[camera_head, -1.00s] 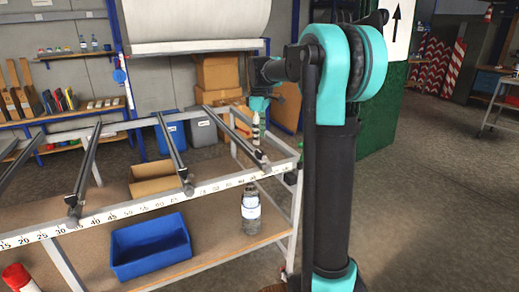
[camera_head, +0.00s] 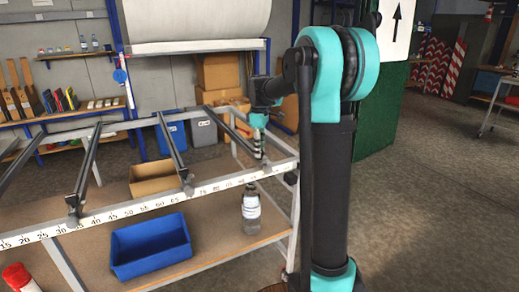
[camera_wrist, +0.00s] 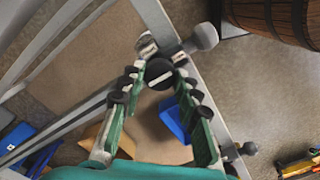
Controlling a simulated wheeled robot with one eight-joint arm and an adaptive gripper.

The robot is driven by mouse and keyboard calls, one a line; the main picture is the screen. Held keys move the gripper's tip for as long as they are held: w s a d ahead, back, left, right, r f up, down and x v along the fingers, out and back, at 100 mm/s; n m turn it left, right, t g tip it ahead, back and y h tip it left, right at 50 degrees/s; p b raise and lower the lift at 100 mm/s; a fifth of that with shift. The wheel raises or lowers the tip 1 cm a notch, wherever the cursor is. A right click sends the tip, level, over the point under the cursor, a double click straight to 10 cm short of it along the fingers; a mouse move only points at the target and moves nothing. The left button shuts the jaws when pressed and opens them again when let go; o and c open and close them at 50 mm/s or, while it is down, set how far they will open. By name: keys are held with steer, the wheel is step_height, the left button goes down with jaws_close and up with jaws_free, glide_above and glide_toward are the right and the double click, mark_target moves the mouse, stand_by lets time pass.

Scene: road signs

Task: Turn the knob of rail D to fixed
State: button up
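The rightmost slanted rail (camera_head: 229,125) ends at the front bar of the frame; no rail letter is legible, so I cannot confirm that it is rail D. My gripper (camera_head: 259,150) is at this rail's front end, pointing down and hiding its knob in the head view. In the wrist view my gripper (camera_wrist: 160,68) has its green fingers apart, with a round black knob (camera_wrist: 159,73) between the tips. The fingers look open around the knob; I cannot tell whether they touch it. The knob's setting is not readable.
The front bar carries a number scale (camera_head: 130,208). Other rails (camera_head: 172,150) lie to the left. The lower shelf holds a blue bin (camera_head: 150,246) and a bottle (camera_head: 251,209). A wooden barrel (camera_wrist: 280,18) is close by in the wrist view. The floor at right is open.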

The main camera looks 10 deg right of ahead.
steer(key=c, duration=0.5)
steer(key=shift+m, duration=0.3)
steer(key=m, duration=1.2)
steer(key=shift+m, duration=0.3)
steer(key=m, duration=0.4)
steer(key=shift+m, duration=0.3)
